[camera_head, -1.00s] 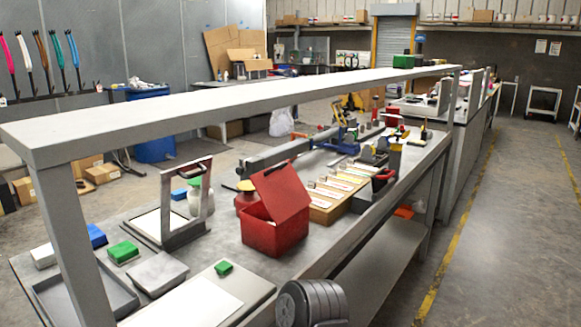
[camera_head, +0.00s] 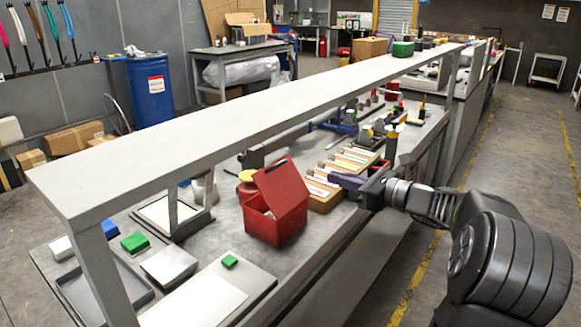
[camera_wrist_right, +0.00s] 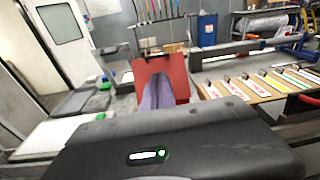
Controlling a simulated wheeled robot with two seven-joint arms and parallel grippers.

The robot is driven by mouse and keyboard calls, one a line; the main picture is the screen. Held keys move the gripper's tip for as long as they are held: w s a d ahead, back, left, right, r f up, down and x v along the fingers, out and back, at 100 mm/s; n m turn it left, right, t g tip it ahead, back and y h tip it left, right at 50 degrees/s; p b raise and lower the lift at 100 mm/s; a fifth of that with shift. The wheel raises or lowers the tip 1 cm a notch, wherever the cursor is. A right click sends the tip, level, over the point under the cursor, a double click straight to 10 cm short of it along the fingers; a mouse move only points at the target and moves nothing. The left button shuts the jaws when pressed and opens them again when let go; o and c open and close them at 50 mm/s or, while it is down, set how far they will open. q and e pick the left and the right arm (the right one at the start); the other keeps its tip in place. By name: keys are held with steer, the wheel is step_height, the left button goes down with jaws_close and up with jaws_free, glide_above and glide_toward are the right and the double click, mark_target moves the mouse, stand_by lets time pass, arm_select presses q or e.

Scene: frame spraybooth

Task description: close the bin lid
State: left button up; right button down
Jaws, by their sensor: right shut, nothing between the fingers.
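The red bin (camera_head: 262,228) stands on the workbench. Its red lid (camera_head: 283,187) is raised and tilted, and a dark opening shows below it on the left. My right gripper (camera_head: 334,179) reaches in from the right, its purple fingers shut and empty. In the head view the fingertips are just right of the lid, with a small gap in the picture. In the right wrist view, the purple fingers (camera_wrist_right: 156,92) overlap the red lid (camera_wrist_right: 178,72); I cannot tell if they touch it. My left gripper is not in view.
Wooden boxes with labelled cards (camera_head: 345,160) stand right of the bin. A green block (camera_head: 230,261) lies on a pale board at the front left.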

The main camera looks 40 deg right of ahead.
mark_target(281, 164)
steer(key=shift+a+r+m+y, duration=0.15)
steer(key=shift+a+m+y, duration=0.15)
steer(key=shift+a, duration=0.05)
steer(key=p+x, duration=0.3)
steer(key=x, duration=1.1)
